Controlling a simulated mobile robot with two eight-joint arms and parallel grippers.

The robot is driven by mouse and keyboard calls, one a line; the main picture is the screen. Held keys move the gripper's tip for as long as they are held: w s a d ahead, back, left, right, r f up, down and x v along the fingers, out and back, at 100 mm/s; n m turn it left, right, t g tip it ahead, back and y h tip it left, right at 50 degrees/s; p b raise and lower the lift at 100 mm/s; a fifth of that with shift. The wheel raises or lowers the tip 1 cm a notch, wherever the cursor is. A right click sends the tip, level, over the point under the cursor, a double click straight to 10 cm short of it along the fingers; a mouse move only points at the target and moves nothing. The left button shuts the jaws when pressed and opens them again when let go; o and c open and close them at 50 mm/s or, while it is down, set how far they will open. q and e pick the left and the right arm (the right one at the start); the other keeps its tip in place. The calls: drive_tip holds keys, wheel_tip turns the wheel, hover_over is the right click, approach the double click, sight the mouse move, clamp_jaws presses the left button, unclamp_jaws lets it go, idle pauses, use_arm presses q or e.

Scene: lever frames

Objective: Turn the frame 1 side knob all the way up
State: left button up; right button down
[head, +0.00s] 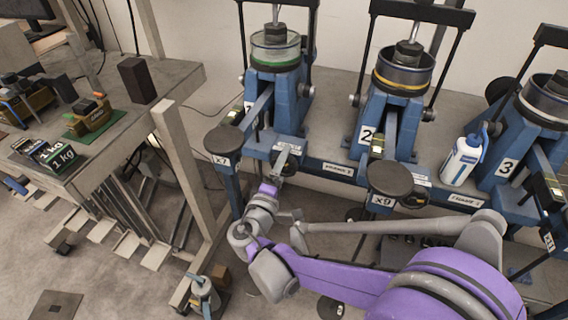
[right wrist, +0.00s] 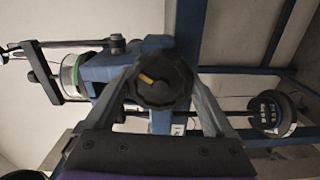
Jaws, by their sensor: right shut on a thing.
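Frame 1 (head: 286,105) is a blue lever frame with a green-ringed clear cup on top, left of the other frames in the head view. Its side knob (right wrist: 158,86), black and ribbed with an orange mark, is in the middle of the right wrist view. My right gripper (right wrist: 163,92) is shut on the knob, with one finger on each side of it. In the head view, my right gripper (head: 284,166) is at the front of frame 1, and the knob cannot be made out there. My left gripper is not in view.
Frame 2 (head: 386,118) and frame 3 (head: 510,150) stand to the right on the same bench. Dark round weights X7 (head: 223,140) and X9 (head: 390,178) are near the gripper. A white bottle (head: 461,160) stands between frames 2 and 3. A side table (head: 150,115) is at left.

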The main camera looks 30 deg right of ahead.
drive_tip(key=m, duration=0.3)
drive_tip(key=shift+d+r, duration=0.1)
unclamp_jaws()
drive_tip(key=shift+d, duration=0.1)
drive_tip(key=v, duration=0.6)
drive_tip(key=shift+p, duration=0.4)
